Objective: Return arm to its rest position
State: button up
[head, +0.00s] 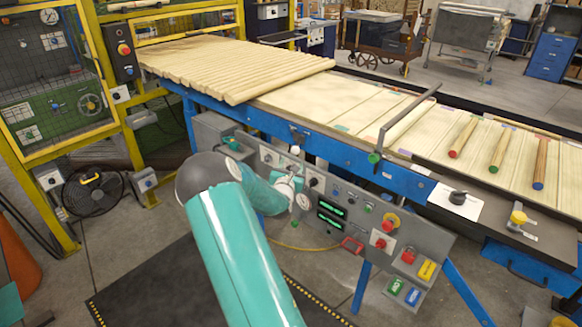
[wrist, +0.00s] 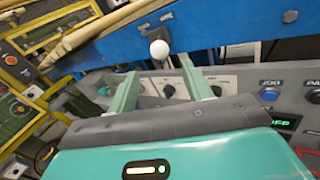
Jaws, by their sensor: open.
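My gripper (head: 289,182) is at the left part of the grey control panel (head: 343,243), below the blue conveyor rail, at the end of my bent teal arm. In the wrist view my gripper (wrist: 158,72) is open, with its two green fingers apart and nothing between their inner faces. A white ball knob (wrist: 159,49) shows just beyond the fingertips, roughly centred between them. The knob also shows in the head view (head: 295,150), just above my gripper. I cannot tell whether the fingers touch the knob or the panel.
The blue conveyor rail (head: 345,160) runs above the panel, with turned wood (head: 235,65) on top. A red-button box (head: 381,241) and coloured switches lie to the right. A yellow-framed guard (head: 100,180) and a fan (head: 93,190) stand left.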

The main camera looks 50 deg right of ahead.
jog(key=shift+r, duration=0.1)
dwell(0.4)
jog(key=s+a+r+m+g, duration=0.8)
jog(key=a+r+m, duration=0.45)
jog(key=m, duration=0.25)
jog(key=s+a+r+m+t+y, duration=0.1)
jog(key=s+a+y, duration=0.3)
jog(key=a, duration=1)
jog(key=s+a+r+m+t+y, duration=0.2)
jog(key=s+a+y, duration=0.3)
jog(key=a, duration=0.9)
jog(key=s+a+r+m+t+y, duration=0.2)
jog(key=a+y, duration=0.4)
jog(key=a, duration=0.8)
jog(key=s+m, duration=0.1)
jog(key=s, duration=0.1)
jog(key=shift+s+a+y, duration=0.2)
jog(key=shift+s+y, duration=0.1)
jog(key=shift+y, duration=0.1)
jog(key=shift+r, duration=0.1)
jog(key=c, duration=0.3)
jog(key=shift+d+m, duration=0.2)
jog(key=shift+m, duration=0.1)
